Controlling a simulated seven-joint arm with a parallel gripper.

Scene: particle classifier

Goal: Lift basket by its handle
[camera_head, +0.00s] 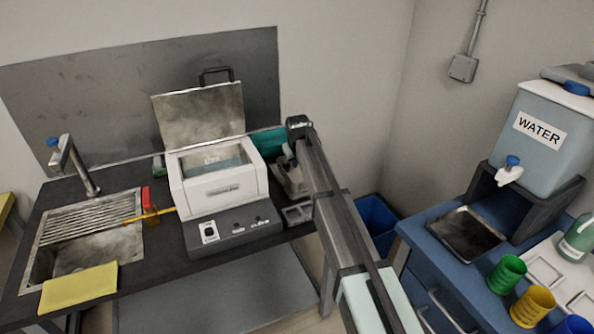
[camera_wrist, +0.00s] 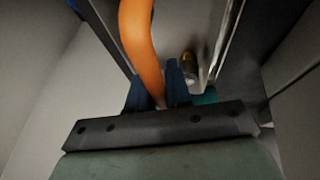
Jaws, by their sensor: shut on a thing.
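In the wrist view, my gripper (camera_wrist: 158,90) has its blue fingers shut on a curved orange handle (camera_wrist: 136,35), which runs up toward the top of the picture. The basket body cannot be made out in either view. In the head view my arm reaches to the area right of the white machine, and its links hide my gripper and the handle. I cannot tell whether the basket is off its support.
The white machine (camera_head: 225,190) has its lid (camera_head: 200,114) open, with bluish liquid (camera_head: 213,165) inside. A sink (camera_head: 40,262) with a yellow cloth (camera_head: 78,288) is at left. A blue bin (camera_head: 378,228) stands right of the bench. A water tank (camera_head: 550,145) is at far right.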

